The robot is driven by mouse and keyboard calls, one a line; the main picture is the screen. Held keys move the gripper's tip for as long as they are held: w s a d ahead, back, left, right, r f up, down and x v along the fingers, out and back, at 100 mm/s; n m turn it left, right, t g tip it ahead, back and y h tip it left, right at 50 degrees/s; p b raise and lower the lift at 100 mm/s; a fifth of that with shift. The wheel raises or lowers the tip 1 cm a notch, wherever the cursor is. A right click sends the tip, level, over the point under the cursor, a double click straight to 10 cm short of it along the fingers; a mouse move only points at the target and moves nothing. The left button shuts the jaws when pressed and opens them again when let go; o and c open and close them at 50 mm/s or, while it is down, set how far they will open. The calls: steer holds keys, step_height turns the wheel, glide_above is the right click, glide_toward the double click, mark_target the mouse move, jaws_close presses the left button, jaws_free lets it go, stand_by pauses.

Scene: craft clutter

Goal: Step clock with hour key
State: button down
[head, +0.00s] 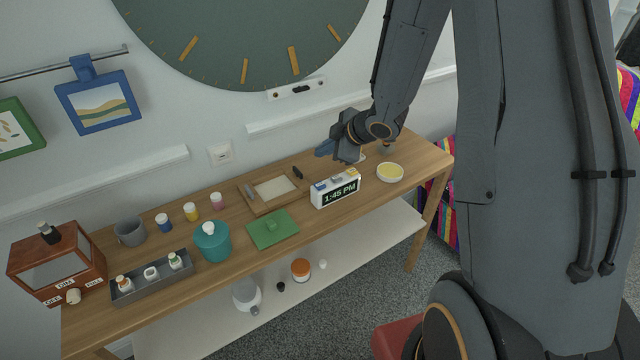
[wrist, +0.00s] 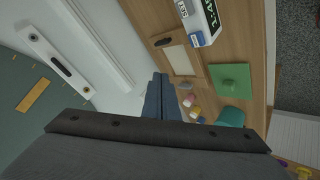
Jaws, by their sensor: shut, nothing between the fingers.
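A white digital clock (head: 335,191) stands near the table's front edge in the head view and reads 1:45 PM. Several small keys sit along its top, including a blue one at the left (head: 320,186) and a yellow one at the right (head: 349,173). In the wrist view the clock (wrist: 210,18) is partly cut off at the top, with its blue key (wrist: 197,40) in sight.
A framed tray (head: 272,190) and a green lidded piece (head: 272,229) lie left of the clock. A yellow-filled dish (head: 390,172) stands right. Paint pots, a teal jar (head: 211,242) and a wooden box (head: 55,262) fill the left. A large dial (head: 245,35) hangs behind.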

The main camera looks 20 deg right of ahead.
steer(key=shift+f, duration=0.1)
steer(key=b, duration=0.8)
glide_above(323, 186)
step_height(323, 186, down, 8)
steer(key=shift+r, duration=0.2)
steer(key=shift+f, duration=0.5)
steer(key=shift+f+b, duration=0.1)
steer(key=shift+b, duration=0.2)
stand_by(0.9)
steer(key=shift+f, duration=0.3)
steer(key=shift+s+f+b, duration=0.1)
steer(key=shift+f+b, duration=0.35)
steer(key=shift+f, duration=0.05)
stand_by(0.7)
steer(key=shift+r, duration=0.15)
steer(key=shift+r+p, duration=0.75)
steer(key=shift+p, duration=0.15)
steer(key=shift+r, duration=0.1)
